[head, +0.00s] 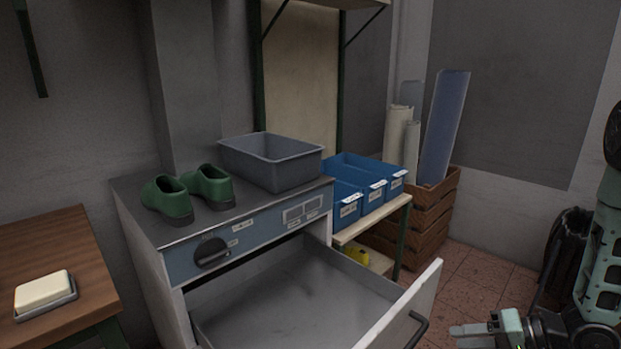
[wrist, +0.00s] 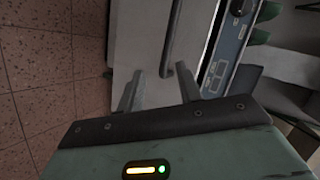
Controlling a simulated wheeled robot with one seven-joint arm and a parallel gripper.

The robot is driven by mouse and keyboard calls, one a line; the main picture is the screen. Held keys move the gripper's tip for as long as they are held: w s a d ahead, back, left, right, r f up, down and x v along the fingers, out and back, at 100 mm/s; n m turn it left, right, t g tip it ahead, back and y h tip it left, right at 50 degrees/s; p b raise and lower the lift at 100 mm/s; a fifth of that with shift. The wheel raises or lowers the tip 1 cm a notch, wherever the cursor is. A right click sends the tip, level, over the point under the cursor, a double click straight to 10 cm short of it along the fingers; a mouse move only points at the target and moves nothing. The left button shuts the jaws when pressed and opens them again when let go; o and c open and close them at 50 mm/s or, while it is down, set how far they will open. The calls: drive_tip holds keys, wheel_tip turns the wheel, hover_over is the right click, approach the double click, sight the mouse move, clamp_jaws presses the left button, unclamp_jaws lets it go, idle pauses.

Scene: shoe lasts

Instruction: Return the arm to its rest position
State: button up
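My gripper (head: 455,335) is at the lower right of the head view, to the right of the open drawer's handle (head: 418,328) and apart from it. In the wrist view my gripper (wrist: 159,69) has its two fingers spread with nothing between them. The drawer handle (wrist: 172,40) shows beyond the fingertips there. Part of my arm shows at the right edge of the head view.
The grey drawer (head: 270,290) stands pulled out and looks empty. Green shoe lasts (head: 168,198) and a grey bin (head: 270,165) stand on the cabinet. Blue bins (head: 348,208) fill a shelf behind. A wooden table (head: 60,240) is at left.

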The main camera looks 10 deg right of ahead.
drive_tip(key=w+a+r+n+h+p, duration=0.2)
drive_tip(key=w+a+r+n+h, duration=0.15)
drive_tip(key=w+r, duration=0.3)
drive_tip(key=a+r+n+g+h+p, duration=0.2)
drive_tip(key=a+r+n+h, duration=0.15)
drive_tip(key=a+r, duration=0.5)
drive_tip(key=s+a+r+n+g+h+p, duration=0.1)
drive_tip(key=s+a+r, duration=0.2)
drive_tip(key=s, duration=0.5)
drive_tip(key=s+a+r+n+g+p, duration=0.1)
drive_tip(key=s+a+r, duration=0.3)
drive_tip(key=s, duration=0.4)
drive_tip(key=s+a+r+n+g+h+p, duration=0.1)
drive_tip(key=s+a+r+n+g, duration=0.1)
drive_tip(key=s, duration=0.6)
drive_tip(key=a+r+g, duration=0.1)
drive_tip(key=a+r, duration=0.1)
drive_tip(key=a, duration=0.1)
drive_tip(key=shift+a+r+h, duration=0.2)
drive_tip(key=shift+a+h, duration=0.1)
drive_tip(key=shift+a, duration=0.05)
